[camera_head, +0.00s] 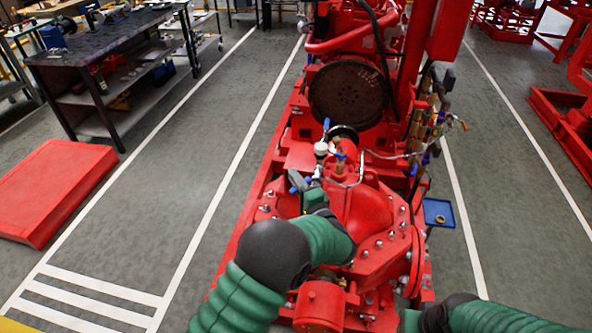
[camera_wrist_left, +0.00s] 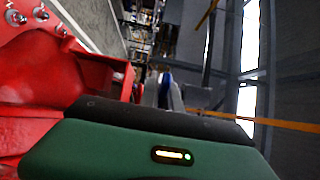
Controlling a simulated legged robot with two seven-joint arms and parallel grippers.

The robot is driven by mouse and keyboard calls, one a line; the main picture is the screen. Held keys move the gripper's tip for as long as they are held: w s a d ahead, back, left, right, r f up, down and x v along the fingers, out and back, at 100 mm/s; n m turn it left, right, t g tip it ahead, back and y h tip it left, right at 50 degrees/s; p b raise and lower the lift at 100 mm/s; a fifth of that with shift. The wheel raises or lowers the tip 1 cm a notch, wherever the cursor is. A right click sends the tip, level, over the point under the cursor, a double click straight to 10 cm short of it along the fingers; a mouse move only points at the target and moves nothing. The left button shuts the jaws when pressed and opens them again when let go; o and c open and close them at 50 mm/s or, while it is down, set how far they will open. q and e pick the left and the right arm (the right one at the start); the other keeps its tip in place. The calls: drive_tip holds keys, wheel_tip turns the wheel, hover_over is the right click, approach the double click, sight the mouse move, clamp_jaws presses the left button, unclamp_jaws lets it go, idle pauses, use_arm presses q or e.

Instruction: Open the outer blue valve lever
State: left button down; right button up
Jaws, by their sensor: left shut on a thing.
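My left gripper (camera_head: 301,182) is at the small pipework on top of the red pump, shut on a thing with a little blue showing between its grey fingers. This looks like a blue valve lever (camera_head: 308,180), mostly hidden by the gripper. The left wrist view shows the fingers (camera_wrist_left: 169,92) edge-on, with a small blue patch (camera_wrist_left: 167,77) at their tips. Another blue lever (camera_head: 326,125) stands upright above a white round fitting, and a further blue lever (camera_head: 340,157) sits just right of it. Which is the outer one I cannot tell. My right gripper's fingers are out of view.
The red pump casing (camera_head: 370,210) with bolted flanges lies under and beside my left arm. Thin pipes and fittings (camera_head: 436,110) run up the right side. A blue tray (camera_head: 439,213) is at the right.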

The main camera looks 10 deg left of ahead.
use_arm(q)
drive_tip(key=shift+s+f+g+y, duration=0.25)
drive_tip(key=shift+f+g+y, duration=0.05)
drive_tip(key=shift+f, duration=0.05)
drive_tip(key=shift+f+n, duration=0.1)
drive_tip(key=shift+n, duration=0.2)
drive_tip(key=c, duration=1.6)
unclamp_jaws()
drive_tip(key=shift+s+a, duration=0.1)
drive_tip(key=shift+o, duration=0.2)
drive_tip(key=shift+r, duration=0.25)
drive_tip(key=shift+p, duration=0.35)
